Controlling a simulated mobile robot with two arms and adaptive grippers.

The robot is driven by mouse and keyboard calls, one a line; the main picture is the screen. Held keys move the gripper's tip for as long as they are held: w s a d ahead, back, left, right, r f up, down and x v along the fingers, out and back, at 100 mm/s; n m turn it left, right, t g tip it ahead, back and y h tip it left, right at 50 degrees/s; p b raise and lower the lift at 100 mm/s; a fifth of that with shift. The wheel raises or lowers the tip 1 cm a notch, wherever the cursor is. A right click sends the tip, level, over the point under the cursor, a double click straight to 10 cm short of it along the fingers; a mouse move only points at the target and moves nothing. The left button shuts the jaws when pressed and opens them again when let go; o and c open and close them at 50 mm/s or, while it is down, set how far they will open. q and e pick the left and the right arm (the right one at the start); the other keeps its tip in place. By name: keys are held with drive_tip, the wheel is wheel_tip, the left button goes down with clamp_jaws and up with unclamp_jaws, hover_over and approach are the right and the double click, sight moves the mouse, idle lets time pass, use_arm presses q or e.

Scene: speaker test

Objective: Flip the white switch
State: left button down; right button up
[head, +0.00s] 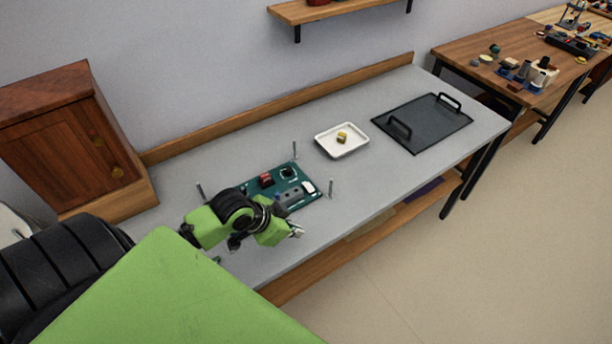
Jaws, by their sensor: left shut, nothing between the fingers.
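A green circuit board (302,176) lies on the grey bench among thin upright metal posts. A small white part (309,187), which looks like the white switch, sits near the board's right end. Its exact position, up or down, is too small to tell. My left gripper (297,231) is shut and empty, low over the bench at the board's front edge, a little in front of and left of the white part. It appears apart from the white part. My left arm hides the front left of the board. My right gripper is not in view.
The board also carries a red block (266,180) and a grey block (288,195). A white tray (324,149) with a small yellow item (342,137) and a dark handled plate (425,130) lie farther right. A wooden cabinet (65,140) stands left. The bench's front right is clear.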

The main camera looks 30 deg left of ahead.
use_arm(q)
drive_tip(key=w+a+r+t, duration=0.2)
drive_tip(key=w+a+r, duration=0.6)
drive_tip(key=w+a, duration=0.2)
drive_tip(key=shift+w+a+r+t, duration=0.2)
drive_tip(key=shift+w+t, duration=0.05)
drive_tip(key=shift+t, duration=0.05)
drive_tip(key=shift+w+f, duration=0.1)
hover_over(304, 185)
drive_tip(key=f, duration=0.4)
drive_tip(key=f+p, duration=0.1)
drive_tip(key=f, duration=0.2)
drive_tip(key=shift+d, duration=0.3)
wheel_tip(304, 185, down, 2)
drive_tip(key=shift+a+f, duration=0.3)
drive_tip(key=shift+f, duration=0.65)
